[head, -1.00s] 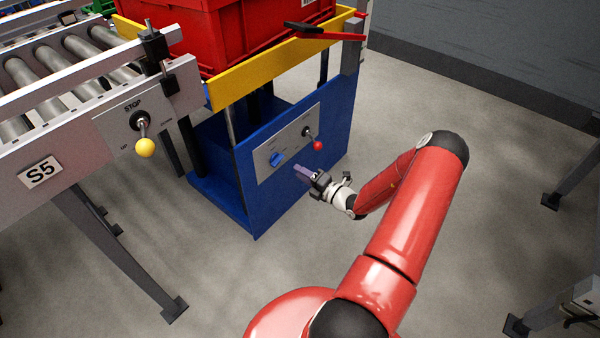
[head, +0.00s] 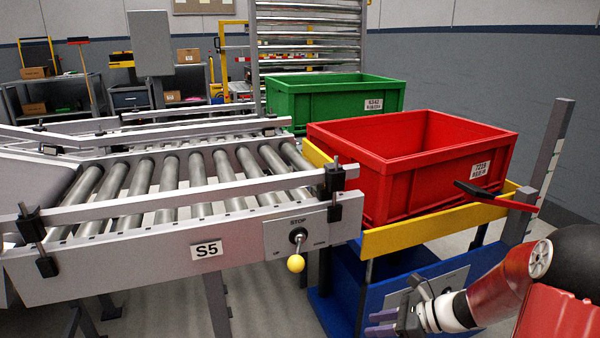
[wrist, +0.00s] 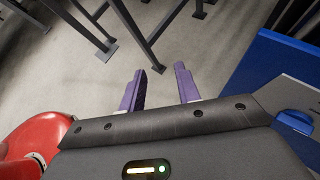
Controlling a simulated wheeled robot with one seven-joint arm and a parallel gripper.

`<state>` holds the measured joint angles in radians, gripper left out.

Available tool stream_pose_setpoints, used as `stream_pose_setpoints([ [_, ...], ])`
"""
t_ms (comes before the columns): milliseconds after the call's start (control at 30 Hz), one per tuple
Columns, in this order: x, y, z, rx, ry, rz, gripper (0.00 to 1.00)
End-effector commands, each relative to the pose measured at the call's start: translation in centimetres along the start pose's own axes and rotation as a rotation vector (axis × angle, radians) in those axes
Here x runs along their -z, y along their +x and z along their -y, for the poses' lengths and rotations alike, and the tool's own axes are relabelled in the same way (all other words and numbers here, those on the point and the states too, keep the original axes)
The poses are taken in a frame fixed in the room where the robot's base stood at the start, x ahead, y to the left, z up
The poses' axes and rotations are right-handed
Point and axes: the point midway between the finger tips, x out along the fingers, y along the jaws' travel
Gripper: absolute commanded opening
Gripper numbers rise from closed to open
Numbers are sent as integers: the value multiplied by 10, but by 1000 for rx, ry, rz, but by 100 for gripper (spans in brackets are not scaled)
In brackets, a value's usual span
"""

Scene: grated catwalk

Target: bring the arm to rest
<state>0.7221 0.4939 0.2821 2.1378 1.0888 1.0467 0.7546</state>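My arm shows at the lower right of the head view, bent and red with a white wrist. My gripper (head: 374,323) is in front of the blue lift stand (head: 345,292), covering part of its control panel. Nothing is held. The blue stand (wrist: 262,75) is at the right of the wrist view, with a blue knob (wrist: 296,122) on its panel.
A red crate (head: 400,160) sits on the lift's yellow-edged top (head: 430,232). A roller conveyor marked S5 (head: 130,265), with a yellow-knobbed lever (head: 296,263), adjoins it. A green crate (head: 330,100) stands behind. Conveyor legs (wrist: 150,50) stand on otherwise open floor.

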Motion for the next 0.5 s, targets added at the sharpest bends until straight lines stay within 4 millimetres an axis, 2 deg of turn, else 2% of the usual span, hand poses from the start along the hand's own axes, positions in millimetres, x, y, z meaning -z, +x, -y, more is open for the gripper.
stream_pose_setpoints([
  [33,-15,-1,-18,-30,-133,-74,33],
  [200,-45,-14,-73,-143,-575,-304,33],
  [500,-78,-60,-156,-325,-1333,-658,33],
])
